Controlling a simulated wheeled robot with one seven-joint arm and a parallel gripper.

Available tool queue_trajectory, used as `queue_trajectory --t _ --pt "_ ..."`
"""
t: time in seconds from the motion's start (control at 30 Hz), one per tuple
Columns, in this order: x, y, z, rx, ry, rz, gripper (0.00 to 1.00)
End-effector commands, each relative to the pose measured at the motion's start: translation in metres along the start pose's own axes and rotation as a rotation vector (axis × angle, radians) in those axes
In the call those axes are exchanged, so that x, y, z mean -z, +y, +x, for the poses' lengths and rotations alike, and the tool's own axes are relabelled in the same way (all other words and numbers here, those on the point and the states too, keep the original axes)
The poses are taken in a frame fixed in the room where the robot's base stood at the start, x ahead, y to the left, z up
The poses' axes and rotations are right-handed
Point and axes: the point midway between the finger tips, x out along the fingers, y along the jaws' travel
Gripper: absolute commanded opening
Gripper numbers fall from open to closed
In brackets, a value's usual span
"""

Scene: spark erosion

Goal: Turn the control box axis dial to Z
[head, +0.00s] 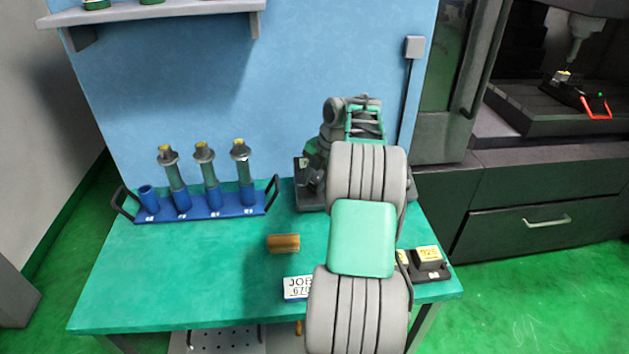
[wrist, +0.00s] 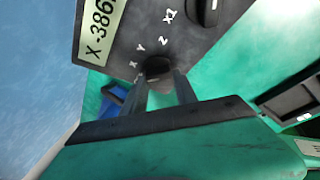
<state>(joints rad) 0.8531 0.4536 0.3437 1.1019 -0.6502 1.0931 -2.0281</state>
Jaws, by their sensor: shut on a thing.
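The dark control box (wrist: 115,55) fills the upper part of the wrist view, tilted. Its pale display (wrist: 100,25) shows an X and digits starting -386, cut off by the frame edge. The axis dial (wrist: 156,68) is a black knob with the marks X, Y and Z around its upper side. I cannot make out where its pointer stands. My gripper (wrist: 162,88) is shut on the axis dial, with one finger on each side. In the head view my arm hides the dial and the fingertips.
A second black knob (wrist: 205,10), by an x1 mark, sits above on the box. On the green table (head: 200,280) are a blue rack (head: 215,211) of holders, a copper-coloured block (head: 284,243), a JOB card (head: 297,287) and a dark block with a yellow label (head: 428,257).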

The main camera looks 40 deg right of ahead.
Motion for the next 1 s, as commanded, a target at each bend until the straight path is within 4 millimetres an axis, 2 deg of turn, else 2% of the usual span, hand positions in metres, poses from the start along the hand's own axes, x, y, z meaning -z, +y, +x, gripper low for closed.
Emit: queue_trajectory --t 1.0 --pt "-0.0006 -0.0002 0.0035 -0.34 -0.001 0.904 0.0"
